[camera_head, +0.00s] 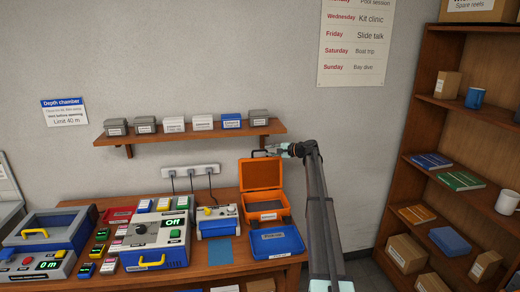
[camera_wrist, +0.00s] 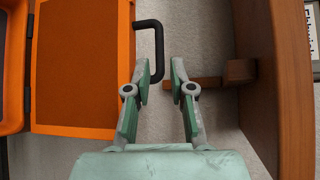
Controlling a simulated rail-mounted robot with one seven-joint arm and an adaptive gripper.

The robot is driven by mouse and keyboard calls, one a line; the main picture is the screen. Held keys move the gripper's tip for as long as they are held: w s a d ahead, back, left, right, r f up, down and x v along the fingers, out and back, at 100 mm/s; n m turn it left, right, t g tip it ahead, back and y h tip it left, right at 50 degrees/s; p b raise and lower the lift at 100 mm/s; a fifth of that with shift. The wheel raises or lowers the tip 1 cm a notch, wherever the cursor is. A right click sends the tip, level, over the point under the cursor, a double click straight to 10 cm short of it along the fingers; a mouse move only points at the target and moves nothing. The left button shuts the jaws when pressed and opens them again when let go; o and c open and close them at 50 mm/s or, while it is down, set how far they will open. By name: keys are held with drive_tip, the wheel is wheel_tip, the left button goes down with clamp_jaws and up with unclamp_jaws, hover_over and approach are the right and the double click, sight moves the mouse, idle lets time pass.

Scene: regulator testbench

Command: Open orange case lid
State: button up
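The orange case (camera_head: 263,216) stands at the right end of the wooden table with its lid (camera_head: 260,173) raised upright. The lid also fills the left of the wrist view (camera_wrist: 80,65). Its black handle (camera_wrist: 159,42) sticks out from the lid's edge. My gripper (camera_head: 272,151) is at the top of the raised lid, by the handle. In the wrist view my gripper (camera_wrist: 160,82) has its two fingers apart, with the handle's near end at the left finger and a gap to the right finger. I cannot tell whether the left finger touches the handle.
A blue tray (camera_head: 268,242) lies in front of the case. Left of it are a blue and white device (camera_head: 217,222) and a larger unit reading Off (camera_head: 155,240). A wall shelf (camera_head: 190,136) with small boxes is behind. A bookcase (camera_head: 440,150) stands to the right.

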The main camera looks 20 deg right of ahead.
sight(260, 151)
drive_tip(key=p+x, duration=0.2)
drive_tip(key=x, duration=0.4)
drive_tip(key=shift+w+a, duration=0.15)
clamp_jaws()
